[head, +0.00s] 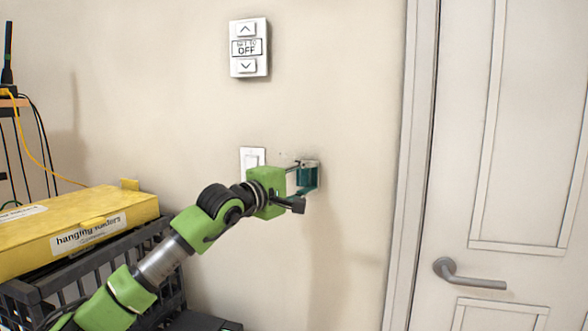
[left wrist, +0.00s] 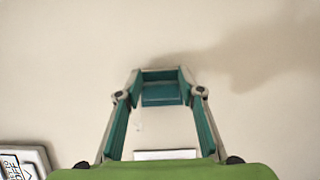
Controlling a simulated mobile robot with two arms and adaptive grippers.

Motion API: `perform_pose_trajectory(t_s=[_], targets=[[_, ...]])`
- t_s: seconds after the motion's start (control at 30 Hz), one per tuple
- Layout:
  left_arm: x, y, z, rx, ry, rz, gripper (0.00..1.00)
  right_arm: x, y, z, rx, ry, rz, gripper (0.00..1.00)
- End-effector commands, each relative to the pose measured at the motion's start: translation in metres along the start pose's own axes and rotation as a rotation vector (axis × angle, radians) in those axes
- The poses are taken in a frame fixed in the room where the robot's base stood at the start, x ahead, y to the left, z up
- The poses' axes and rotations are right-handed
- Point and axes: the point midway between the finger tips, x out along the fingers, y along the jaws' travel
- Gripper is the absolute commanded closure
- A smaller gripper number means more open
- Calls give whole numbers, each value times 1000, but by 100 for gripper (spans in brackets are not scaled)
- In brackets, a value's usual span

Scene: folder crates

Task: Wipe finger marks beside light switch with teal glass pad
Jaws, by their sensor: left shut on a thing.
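My left gripper (head: 306,178) is at the wall, just right of the white light switch (head: 253,157), which it partly covers. It is shut on the teal glass pad (head: 308,184). In the left wrist view the pad (left wrist: 162,93) sits between the fingertips of the gripper (left wrist: 160,82), flat side toward the wall. I cannot tell whether it touches the wall. The switch edge (left wrist: 165,154) shows above the green palm. A few faint specks (head: 280,153) are on the wall between switch and pad. My right gripper is not in view.
A white control panel reading OFF (head: 248,48) is on the wall above the switch. A grey door (head: 510,130) with a lever handle (head: 468,274) is at right. A yellow hanging-folders box (head: 80,231) sits on a dark crate (head: 100,267) at left.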

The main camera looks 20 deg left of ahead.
Motion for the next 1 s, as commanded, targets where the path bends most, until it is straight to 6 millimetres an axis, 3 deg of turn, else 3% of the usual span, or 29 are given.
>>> perform_pose_trajectory(t_s=[0.3, 0.77, 1.0], targets=[[-14, 0, -35, 0, 7, -3, 89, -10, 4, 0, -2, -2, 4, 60], [-16, 0, -41, 0, 6, -2, 89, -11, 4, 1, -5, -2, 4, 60], [-26, 0, -64, -1, 9, -3, 89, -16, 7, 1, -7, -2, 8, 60]])
